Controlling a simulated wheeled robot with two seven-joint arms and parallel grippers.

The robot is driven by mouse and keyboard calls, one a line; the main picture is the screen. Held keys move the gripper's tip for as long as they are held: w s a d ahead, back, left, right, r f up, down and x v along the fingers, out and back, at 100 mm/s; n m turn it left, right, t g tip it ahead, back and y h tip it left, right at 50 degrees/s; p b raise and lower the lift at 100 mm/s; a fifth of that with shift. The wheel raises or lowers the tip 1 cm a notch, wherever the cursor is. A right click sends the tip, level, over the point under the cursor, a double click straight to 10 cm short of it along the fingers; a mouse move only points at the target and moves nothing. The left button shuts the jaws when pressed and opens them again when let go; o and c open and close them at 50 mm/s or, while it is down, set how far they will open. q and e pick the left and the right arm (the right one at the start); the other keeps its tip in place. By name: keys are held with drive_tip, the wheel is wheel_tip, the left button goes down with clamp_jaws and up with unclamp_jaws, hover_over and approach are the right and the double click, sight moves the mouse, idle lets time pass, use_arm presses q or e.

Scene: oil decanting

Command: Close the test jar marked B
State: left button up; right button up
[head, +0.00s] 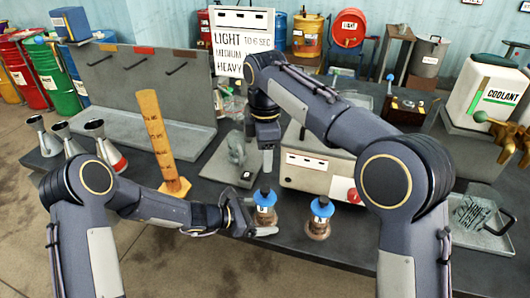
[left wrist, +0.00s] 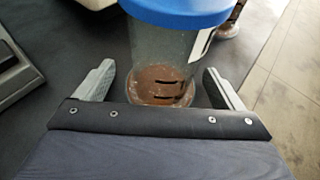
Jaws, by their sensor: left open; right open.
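Two small clear jars with blue caps stand on the dark bench. The left jar (head: 264,214) and the right jar (head: 318,228) both have white labels whose letters I cannot read. My left gripper (head: 252,218) is open low around the left jar. In the left wrist view this jar (left wrist: 160,60) stands upright between the open fingers (left wrist: 160,85), with gaps visible and brown liquid at its bottom. Its blue cap (left wrist: 178,10) is on top; I cannot tell how tightly. My right gripper (head: 267,165) points down just above that cap, open; its fingertips are small and hard to see.
A grey-white machine (head: 315,178) with a red knob stands behind the right jar. A wooden stick (head: 160,145) on a base, metal funnels (head: 105,148) and a sign (head: 243,40) stand to the left and behind. A metal tray (head: 480,222) lies at right.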

sight(256, 216)
use_arm(q)
drive_tip(key=shift+r, duration=0.1)
drive_tip(key=shift+a+r, duration=0.1)
drive_tip(key=shift+a, duration=0.25)
drive_tip(key=b+v, duration=0.1)
drive_tip(key=v, duration=0.6)
drive_tip(key=shift+s, duration=0.1)
